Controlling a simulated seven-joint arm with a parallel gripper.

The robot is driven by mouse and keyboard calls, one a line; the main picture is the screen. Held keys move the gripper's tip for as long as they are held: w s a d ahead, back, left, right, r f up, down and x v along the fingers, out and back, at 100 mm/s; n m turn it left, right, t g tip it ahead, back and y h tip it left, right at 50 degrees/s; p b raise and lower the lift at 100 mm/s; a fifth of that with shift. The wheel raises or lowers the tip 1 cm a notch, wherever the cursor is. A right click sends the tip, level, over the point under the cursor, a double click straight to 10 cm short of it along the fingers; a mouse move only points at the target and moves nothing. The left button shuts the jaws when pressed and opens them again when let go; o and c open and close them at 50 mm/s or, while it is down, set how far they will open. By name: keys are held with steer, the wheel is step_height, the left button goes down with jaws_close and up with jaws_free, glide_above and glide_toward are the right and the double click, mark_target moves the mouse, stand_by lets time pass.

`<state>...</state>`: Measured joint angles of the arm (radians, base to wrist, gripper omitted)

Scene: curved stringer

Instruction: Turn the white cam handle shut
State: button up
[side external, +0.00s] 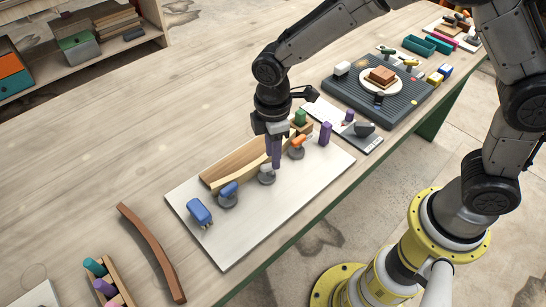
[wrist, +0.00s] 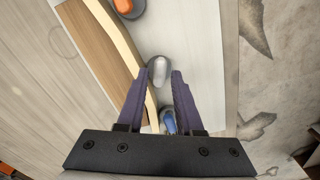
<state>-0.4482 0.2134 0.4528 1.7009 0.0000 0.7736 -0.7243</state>
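The white cam handle (side external: 267,175) sits on a grey round base on the white board, beside the pale curved strip. In the wrist view the white handle (wrist: 158,70) points along the picture's vertical, between the fingertips. My gripper (side external: 275,165) points down over it with dark purple fingers. In the wrist view the gripper (wrist: 160,75) is open, one finger on each side of the handle. I cannot tell whether either finger touches it. The curved strip (wrist: 118,38) lies along a brown wooden block (side external: 235,163). My fingers partly hide the handle in the side view.
An orange cam handle (side external: 298,141) and a blue one (side external: 229,189) flank the white one along the strip. A blue clamp-like piece (side external: 199,212), a green block (side external: 300,117) and a purple block (side external: 325,133) stand nearby. The board's front half (side external: 285,205) is clear.

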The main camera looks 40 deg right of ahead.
mark_target(269, 171)
steer(key=shift+f, duration=1.1)
jaws_close()
